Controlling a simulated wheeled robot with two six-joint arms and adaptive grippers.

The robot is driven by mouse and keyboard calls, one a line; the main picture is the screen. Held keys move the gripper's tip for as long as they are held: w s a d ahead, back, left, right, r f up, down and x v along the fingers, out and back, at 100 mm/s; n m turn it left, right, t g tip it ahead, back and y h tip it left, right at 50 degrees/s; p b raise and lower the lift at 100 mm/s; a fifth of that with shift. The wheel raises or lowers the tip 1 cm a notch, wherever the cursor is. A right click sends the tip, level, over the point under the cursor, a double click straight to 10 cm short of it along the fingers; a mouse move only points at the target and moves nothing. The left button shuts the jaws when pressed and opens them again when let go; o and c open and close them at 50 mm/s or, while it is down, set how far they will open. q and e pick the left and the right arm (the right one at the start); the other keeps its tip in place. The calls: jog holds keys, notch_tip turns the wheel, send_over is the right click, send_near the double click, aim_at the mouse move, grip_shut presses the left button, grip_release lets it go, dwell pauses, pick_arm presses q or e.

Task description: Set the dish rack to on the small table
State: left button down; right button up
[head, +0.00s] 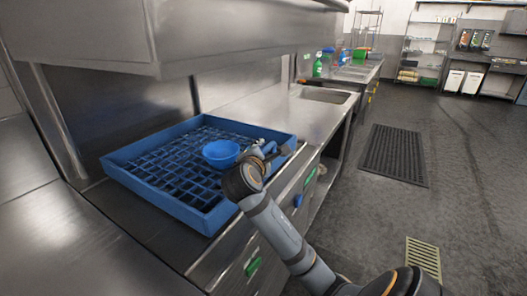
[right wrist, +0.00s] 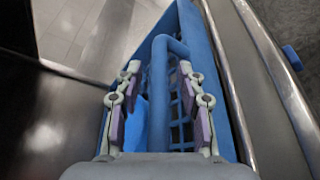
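The blue dish rack (head: 165,197) is a wide, low tray with a gridded floor, lying flat on the metal counter. A blue bowl (head: 220,153) sits in it. My right gripper (head: 272,152) is at the rack's right side, next to the bowl. In the right wrist view, its two fingers (right wrist: 160,88) are spread apart. A blue bar (right wrist: 158,100) of the rack runs between them, with a gap visible on each side. My left gripper is not in view. I cannot make out which surface is the small table.
The metal counter (head: 240,112) continues to the back with a sink (head: 325,95) and a green bottle (head: 317,66). A steel hood (head: 230,40) hangs low above the rack. A black mat (head: 395,155) lies on open floor at the right; shelves stand at the back.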

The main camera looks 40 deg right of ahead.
jog(key=shift+s+a+r, duration=0.1)
jog(key=shift+s, duration=0.05)
grip_shut()
dwell(0.4)
